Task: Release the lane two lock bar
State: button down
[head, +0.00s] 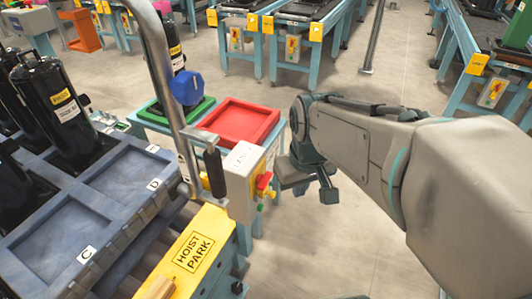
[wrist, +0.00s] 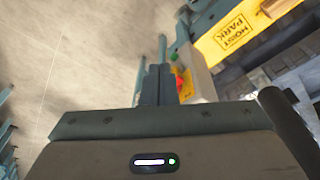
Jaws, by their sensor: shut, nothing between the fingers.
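A pale control box (head: 240,172) with a small label, partly legible as "LANE", stands right of the pallet. On its right face are a red and yellow switch (head: 264,183) and a green button. The box also shows in the wrist view (wrist: 198,78), just beyond my fingers. A black upright grip (head: 214,172) on a grey metal bracket stands at the box's left; I cannot tell whether it is the lock bar. My gripper (head: 329,192) is right of the box, apart from it in the head view. Its fingers (wrist: 157,84) are shut and empty in the wrist view.
A yellow "HOIST PARK" plate (head: 191,252) lies in front of the box. A bent grey tube (head: 160,70) rises at its left. The blue-grey pallet (head: 60,213) has empty pockets marked C and D, with black compressors (head: 57,110) behind. Red (head: 233,121) and green trays stand beyond.

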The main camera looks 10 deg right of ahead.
jog(key=w+f+n+g, duration=0.15)
jog(key=w+n, duration=0.25)
jog(key=w, duration=0.4)
jog(key=n+y, duration=0.3)
jog(key=n, duration=0.2)
send_over(274, 193)
jog(key=d, duration=0.4)
notch_tip(274, 193, down, 4)
jog(key=r, duration=0.1)
jog(key=shift+w+f+g, duration=0.25)
jog(key=shift+w+g, duration=0.05)
jog(key=shift+g, duration=0.15)
jog(key=shift+a+f, duration=0.1)
jog(key=shift+f, duration=0.05)
jog(key=x, duration=1.3)
jog(key=shift+s+f, duration=0.15)
jog(key=shift+f, duration=0.25)
notch_tip(274, 193, down, 4)
jog(key=b, duration=0.3)
jog(key=shift+s+r, duration=0.15)
